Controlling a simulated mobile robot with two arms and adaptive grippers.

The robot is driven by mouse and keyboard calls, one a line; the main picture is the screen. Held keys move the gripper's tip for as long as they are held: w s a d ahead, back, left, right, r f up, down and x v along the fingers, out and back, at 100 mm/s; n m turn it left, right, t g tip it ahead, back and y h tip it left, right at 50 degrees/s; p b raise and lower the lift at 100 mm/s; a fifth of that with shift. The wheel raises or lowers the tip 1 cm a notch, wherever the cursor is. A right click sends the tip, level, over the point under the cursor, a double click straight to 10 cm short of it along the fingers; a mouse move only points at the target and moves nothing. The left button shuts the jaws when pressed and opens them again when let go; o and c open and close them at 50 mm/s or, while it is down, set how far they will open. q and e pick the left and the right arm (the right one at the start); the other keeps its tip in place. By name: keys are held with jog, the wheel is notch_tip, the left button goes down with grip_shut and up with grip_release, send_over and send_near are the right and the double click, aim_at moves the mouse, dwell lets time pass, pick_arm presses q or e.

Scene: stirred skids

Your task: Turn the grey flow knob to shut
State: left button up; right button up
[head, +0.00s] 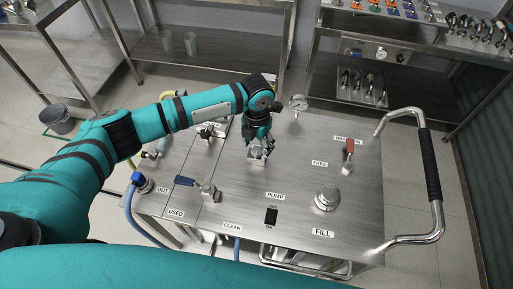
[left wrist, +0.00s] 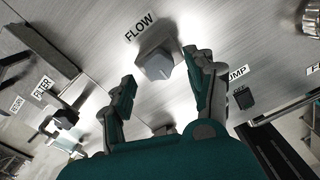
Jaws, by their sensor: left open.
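The grey flow knob (left wrist: 159,66) stands on the steel panel beside the FLOW label (left wrist: 138,27). In the left wrist view my left gripper (left wrist: 160,75) is open, with one finger on each side of the knob. I cannot tell whether either finger touches it. In the head view the left gripper (head: 262,151) points down over the knob (head: 257,155), which is partly hidden by the fingers. The knob's pointing direction is hard to make out. My right gripper is not in view.
The skid top (head: 310,180) carries a pressure gauge (head: 298,103), a red-handled valve (head: 348,152), a blue-handled valve (head: 205,190), a pump switch (head: 271,216) and a round fill cap (head: 327,198). A bent handle rail (head: 429,165) stands at the right. The panel right of the gripper is mostly clear.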

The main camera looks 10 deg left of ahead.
pick_arm(q)
notch_tip(320, 180, up, 10)
dwell(0.3)
jog(key=shift+s+f, duration=0.1)
jog(key=shift+f, duration=0.1)
dwell(0.3)
